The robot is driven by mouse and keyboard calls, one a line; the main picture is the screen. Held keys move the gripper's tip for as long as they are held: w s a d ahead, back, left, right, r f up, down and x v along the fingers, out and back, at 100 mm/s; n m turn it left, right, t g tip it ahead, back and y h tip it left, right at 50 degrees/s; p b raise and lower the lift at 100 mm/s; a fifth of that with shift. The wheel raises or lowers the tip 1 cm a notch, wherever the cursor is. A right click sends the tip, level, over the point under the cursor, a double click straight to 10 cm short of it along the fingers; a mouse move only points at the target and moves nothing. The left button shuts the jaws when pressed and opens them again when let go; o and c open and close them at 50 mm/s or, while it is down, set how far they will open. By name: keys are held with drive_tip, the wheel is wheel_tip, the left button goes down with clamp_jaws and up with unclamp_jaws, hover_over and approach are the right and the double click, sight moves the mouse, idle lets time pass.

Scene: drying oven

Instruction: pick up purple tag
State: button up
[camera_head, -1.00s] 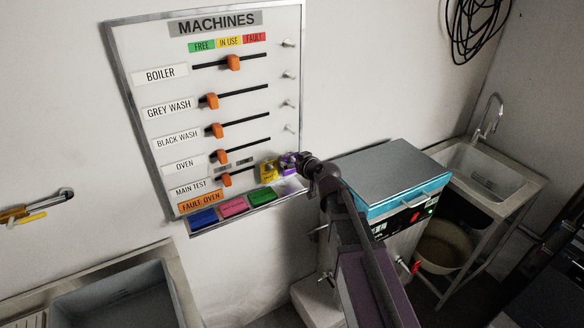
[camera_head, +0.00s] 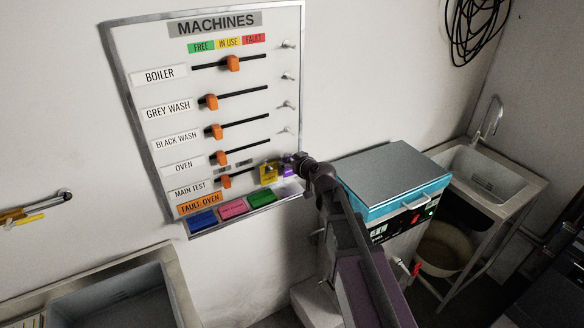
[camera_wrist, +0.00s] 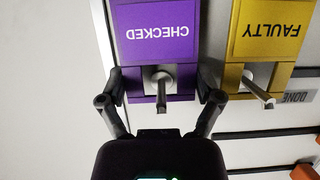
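The purple tag (camera_wrist: 158,50), marked CHECKED and upside down in the wrist view, hangs on a metal peg. Its edge also shows in the head view (camera_head: 288,171), mostly hidden by my gripper (camera_head: 300,163). In the wrist view my gripper (camera_wrist: 162,80) is open, with one finger on each side of the purple tag's lower part. The right finger is in the gap between the purple tag and the yellow FAULTY tag (camera_wrist: 265,35). Small gaps seem to remain between the fingers and the purple tag.
The MACHINES board (camera_head: 245,120) has orange sliders and several free pegs. Blue (camera_head: 202,220), pink (camera_head: 233,209) and green (camera_head: 262,198) tags sit on its lower ledge.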

drive_tip(key=shift+r+p, duration=0.25)
drive_tip(key=shift+p, duration=0.05)
idle(0.4)
